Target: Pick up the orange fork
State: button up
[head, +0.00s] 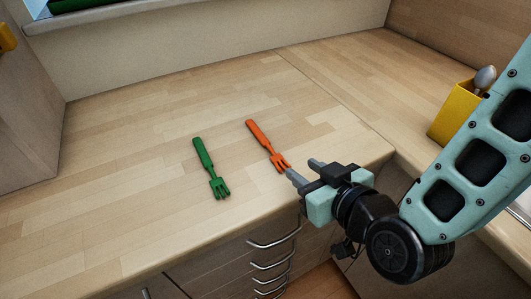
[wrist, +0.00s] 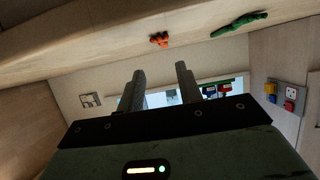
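The orange fork (head: 266,144) lies on the wooden countertop (head: 110,120), its tines toward the counter's front edge. In the wrist view the orange fork (wrist: 159,40) shows foreshortened near the top. The green fork (head: 210,168) lies to its left, and in the wrist view the green fork (wrist: 238,25) is to its right. My gripper (head: 304,170) is at the counter's front edge, close to the orange fork's tines in the head view. In the wrist view my gripper (wrist: 161,73) has its two fingers apart with nothing between them.
A yellow container (head: 452,113) holding a spoon (head: 484,78) stands on the right-hand counter. Drawers with metal handles (head: 274,244) are below the front edge. A window sill (head: 80,18) is at the back. The counter around both forks is clear.

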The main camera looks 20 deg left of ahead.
aim_at(272, 149)
jog(key=shift+w+a+f+b, duration=0.2)
jog(key=shift+a+f+b, duration=0.15)
jog(key=shift+b, duration=1.35)
jog(key=shift+w+a, duration=0.1)
jog(key=p+x, duration=0.1)
jog(key=x, duration=0.4)
jog(key=p+x, duration=0.1)
jog(key=x, duration=0.3)
jog(key=shift+w+a+r, duration=0.1)
jog(key=shift+a, duration=0.35)
jog(key=c, duration=0.7)
